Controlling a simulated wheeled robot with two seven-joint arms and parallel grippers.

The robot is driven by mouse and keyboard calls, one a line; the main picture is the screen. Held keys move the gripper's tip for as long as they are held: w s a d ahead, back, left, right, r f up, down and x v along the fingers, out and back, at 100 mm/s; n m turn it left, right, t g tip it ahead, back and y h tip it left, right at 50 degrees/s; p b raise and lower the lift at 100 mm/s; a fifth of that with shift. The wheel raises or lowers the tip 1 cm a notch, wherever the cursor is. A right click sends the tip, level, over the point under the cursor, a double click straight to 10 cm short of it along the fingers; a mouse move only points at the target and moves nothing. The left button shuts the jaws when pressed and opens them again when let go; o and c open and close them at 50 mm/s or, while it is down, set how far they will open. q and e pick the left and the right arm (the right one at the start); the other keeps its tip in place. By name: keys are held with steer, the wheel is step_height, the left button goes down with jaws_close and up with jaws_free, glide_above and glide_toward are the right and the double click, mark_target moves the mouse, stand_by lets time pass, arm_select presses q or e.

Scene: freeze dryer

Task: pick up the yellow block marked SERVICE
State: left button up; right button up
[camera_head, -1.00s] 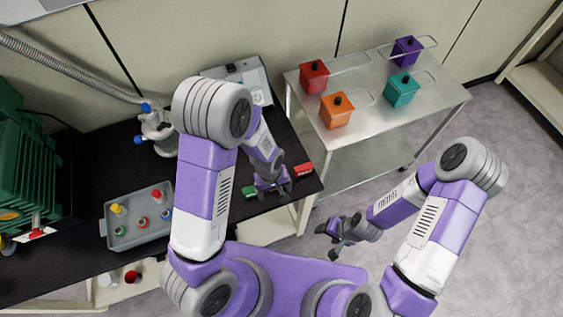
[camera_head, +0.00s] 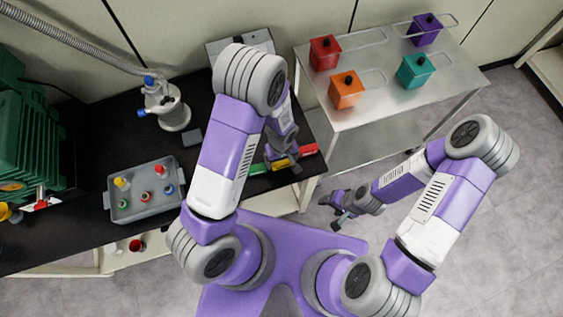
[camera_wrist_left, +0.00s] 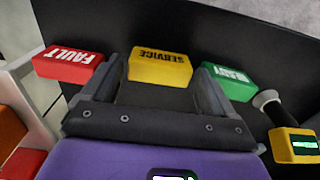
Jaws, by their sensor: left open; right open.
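The yellow block marked SERVICE (camera_wrist_left: 160,67) lies on the black bench between the red block marked FAULT (camera_wrist_left: 68,63) and the green block marked READY (camera_wrist_left: 231,82). My left gripper (camera_wrist_left: 157,75) is open over the bench, its fingers spread on either side of the yellow block in the wrist view; I cannot tell how high it is. In the head view the yellow block (camera_head: 280,164) is partly hidden by my left gripper (camera_head: 283,160). My right gripper (camera_head: 341,212) is open and empty, over the floor right of the bench.
A grey tray (camera_head: 110,205) with coloured-topped vials sits on the bench. Glassware (camera_head: 165,108) and a small dark grey block (camera_head: 192,138) stand behind it. A steel cart (camera_head: 385,105) on the right carries several coloured boxes. A yellow-ended tool (camera_wrist_left: 295,145) lies beside the green block.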

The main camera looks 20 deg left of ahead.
arm_select(q)
steer(key=c, duration=0.8)
